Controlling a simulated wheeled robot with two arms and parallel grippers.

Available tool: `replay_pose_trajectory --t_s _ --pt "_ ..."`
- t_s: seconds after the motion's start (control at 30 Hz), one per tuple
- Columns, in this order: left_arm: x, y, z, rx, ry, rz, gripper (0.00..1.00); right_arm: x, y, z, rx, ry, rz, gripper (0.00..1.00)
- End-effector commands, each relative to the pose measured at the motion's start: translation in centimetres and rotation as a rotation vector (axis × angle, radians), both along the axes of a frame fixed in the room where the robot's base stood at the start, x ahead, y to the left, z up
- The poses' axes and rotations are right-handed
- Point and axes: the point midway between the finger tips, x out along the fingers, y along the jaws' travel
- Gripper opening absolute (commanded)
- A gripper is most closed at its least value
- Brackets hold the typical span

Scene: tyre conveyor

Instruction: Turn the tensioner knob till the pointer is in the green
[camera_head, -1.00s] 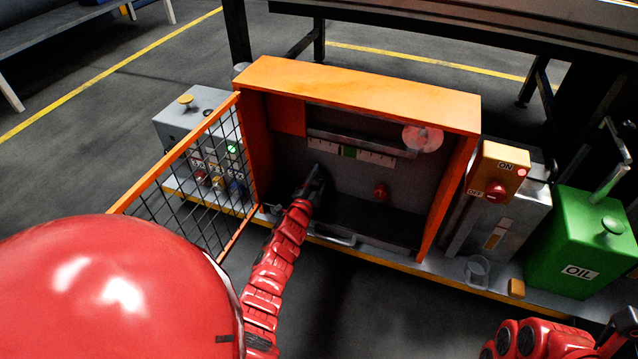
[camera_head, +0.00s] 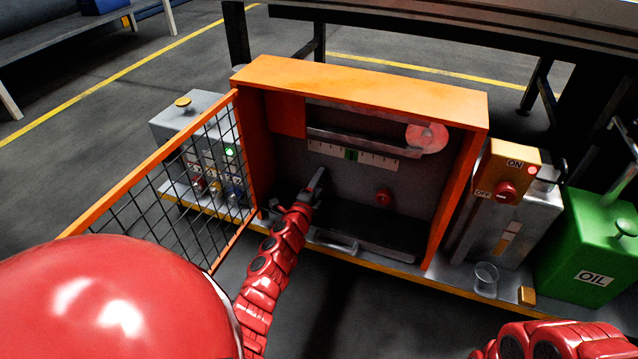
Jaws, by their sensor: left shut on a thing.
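The orange tensioner cabinet (camera_head: 360,85) stands open with its mesh door (camera_head: 165,175) swung out to the left. On its grey back panel is a white scale (camera_head: 375,157) with a green band (camera_head: 351,155) in the middle. I cannot make out the pointer's position. My left gripper (camera_head: 316,184) reaches into the cabinet below the scale's left end. It is shut on what seems to be the tensioner knob, which the jaws hide. A separate red knob (camera_head: 384,197) sits on the panel to its right, untouched. My right gripper is out of view.
A grey box with a green lamp (camera_head: 229,152) stands behind the mesh door. Right of the cabinet are a yellow ON/OFF switch box (camera_head: 513,168), a glass (camera_head: 485,280) and a green oil can (camera_head: 590,243). A pale roller (camera_head: 427,137) sits above the scale.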

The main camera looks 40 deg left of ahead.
Motion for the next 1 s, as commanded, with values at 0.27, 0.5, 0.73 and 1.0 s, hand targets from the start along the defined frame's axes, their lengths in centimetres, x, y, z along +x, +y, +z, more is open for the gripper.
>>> replay_pose_trajectory --t_s 0.27,0.5,0.73,1.0 --pt "-0.04 0.02 -0.07 0.005 0.003 0.001 0.0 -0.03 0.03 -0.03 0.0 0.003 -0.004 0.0" --pt "-0.03 0.02 -0.07 0.005 0.002 0.0 0.69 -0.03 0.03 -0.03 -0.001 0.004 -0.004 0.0" --pt "-0.01 0.02 -0.03 0.005 0.001 0.0 0.81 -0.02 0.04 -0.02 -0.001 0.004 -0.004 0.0" --pt "-0.21 -0.02 -0.02 0.005 0.001 -0.001 0.81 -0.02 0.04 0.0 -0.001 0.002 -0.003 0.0"
